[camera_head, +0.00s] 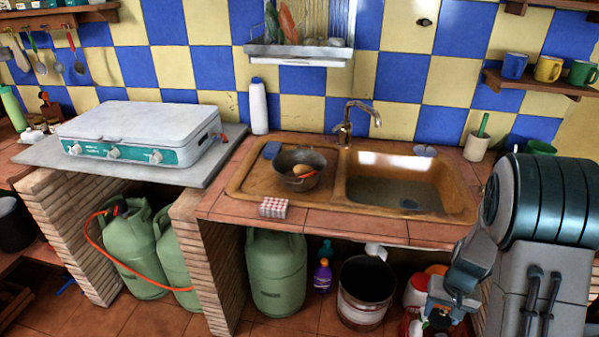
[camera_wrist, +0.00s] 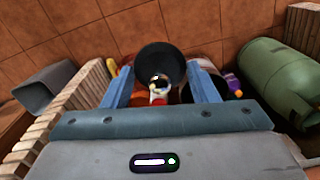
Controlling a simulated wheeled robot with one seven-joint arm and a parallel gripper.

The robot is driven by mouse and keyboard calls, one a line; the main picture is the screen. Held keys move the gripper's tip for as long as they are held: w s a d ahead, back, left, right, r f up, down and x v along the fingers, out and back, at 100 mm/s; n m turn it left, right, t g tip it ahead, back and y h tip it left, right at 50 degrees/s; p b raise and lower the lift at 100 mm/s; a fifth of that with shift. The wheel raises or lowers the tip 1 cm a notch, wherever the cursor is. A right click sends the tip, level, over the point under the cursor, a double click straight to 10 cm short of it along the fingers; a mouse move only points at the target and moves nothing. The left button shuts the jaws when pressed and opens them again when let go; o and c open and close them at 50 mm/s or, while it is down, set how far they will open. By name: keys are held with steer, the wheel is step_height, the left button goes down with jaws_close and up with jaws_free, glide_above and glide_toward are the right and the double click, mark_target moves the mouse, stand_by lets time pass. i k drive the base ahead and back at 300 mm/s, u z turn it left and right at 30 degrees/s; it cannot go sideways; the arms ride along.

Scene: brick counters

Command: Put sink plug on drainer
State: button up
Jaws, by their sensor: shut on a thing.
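The plug cannot be made out clearly there. A metal drainer rack (camera_head: 275,52) hangs on the tiled wall above the counter, with items on it. The brown sink (camera_head: 455,205) has a basin at right and a ribbed draining side at left, holding a pan (camera_head: 310,160).
A faucet (camera_head: 345,122) stands behind the sink. A small grey oval thing (camera_head: 424,150) lies on its back rim. Below are a bucket (camera_head: 364,298) and a green gas cylinder (camera_head: 276,275), also in the wrist view (camera_wrist: 265,75).

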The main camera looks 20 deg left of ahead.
mark_target(256, 185)
steer(key=z, duration=2.75)
steer(key=k, duration=1.85)
steer(key=u, duration=2.15)
